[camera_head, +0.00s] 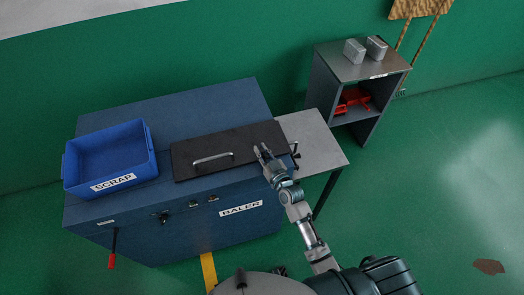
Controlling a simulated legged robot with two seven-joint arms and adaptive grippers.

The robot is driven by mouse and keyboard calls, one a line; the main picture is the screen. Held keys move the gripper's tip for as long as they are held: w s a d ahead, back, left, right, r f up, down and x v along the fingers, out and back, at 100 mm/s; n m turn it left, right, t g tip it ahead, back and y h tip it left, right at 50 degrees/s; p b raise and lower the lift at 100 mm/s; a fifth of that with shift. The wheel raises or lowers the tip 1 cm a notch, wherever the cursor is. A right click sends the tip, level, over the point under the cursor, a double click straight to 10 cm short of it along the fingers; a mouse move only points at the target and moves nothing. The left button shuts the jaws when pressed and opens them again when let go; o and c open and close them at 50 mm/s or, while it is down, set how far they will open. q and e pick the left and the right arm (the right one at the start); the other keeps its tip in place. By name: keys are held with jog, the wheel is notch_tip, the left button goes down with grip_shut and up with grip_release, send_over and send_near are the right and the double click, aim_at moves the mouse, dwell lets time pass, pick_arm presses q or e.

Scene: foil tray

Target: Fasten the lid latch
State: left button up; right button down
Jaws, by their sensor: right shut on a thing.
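The baler (175,225) is a blue box with a flat black lid (220,143) on its top, lying closed as far as I can see. The lid has a silver bar handle (212,160). My right gripper (263,152) reaches in from the lower right, over the lid's front right part. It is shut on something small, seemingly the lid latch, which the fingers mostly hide. A small dark fitting (295,151) shows just right of the gripper, at the lid's right end. My left gripper is not in view.
A blue SCRAP bin (108,160) stands on the baler's left. A grey side table (312,138) adjoins its right. A shelf unit (360,62) behind holds two foil blocks (365,48) and red items (352,101). A red-tipped lever (111,258) hangs at the front left.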

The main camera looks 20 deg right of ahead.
jog(key=c, duration=1.1)
grip_release()
jog(key=shift+r, duration=0.15)
jog(key=shift+s, duration=0.2)
jog(key=v, duration=1.1)
jog(key=shift+s+d, duration=0.15)
jog(key=shift+s, duration=0.1)
